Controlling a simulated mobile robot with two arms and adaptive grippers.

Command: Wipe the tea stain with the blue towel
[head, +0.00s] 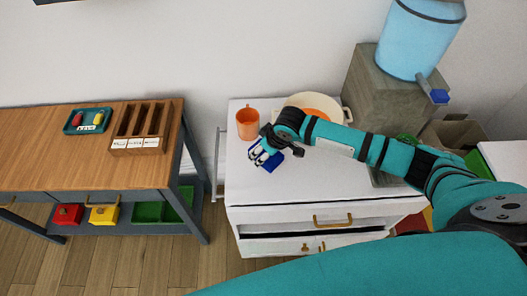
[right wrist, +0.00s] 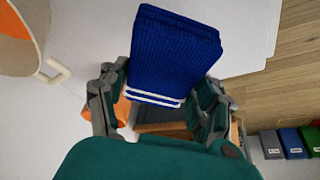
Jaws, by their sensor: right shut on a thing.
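My right gripper (head: 262,156) is over the front left part of the white cabinet top (head: 249,190). It is shut on the blue towel (head: 271,163). In the right wrist view the folded blue towel (right wrist: 174,48), with white stripes near one end, sits between the fingers of the right gripper (right wrist: 158,88). I cannot tell whether the towel touches the cabinet top. No tea stain can be made out; the towel and gripper hide part of the surface. My left gripper is not in view.
An orange mug (head: 247,125) stands just behind the gripper. A cream pot (head: 334,103) with orange inside stands at the back, near my forearm. A blue dispenser (head: 412,40) sits on a grey block to the right. A wooden table (head: 50,160) stands left, across a gap.

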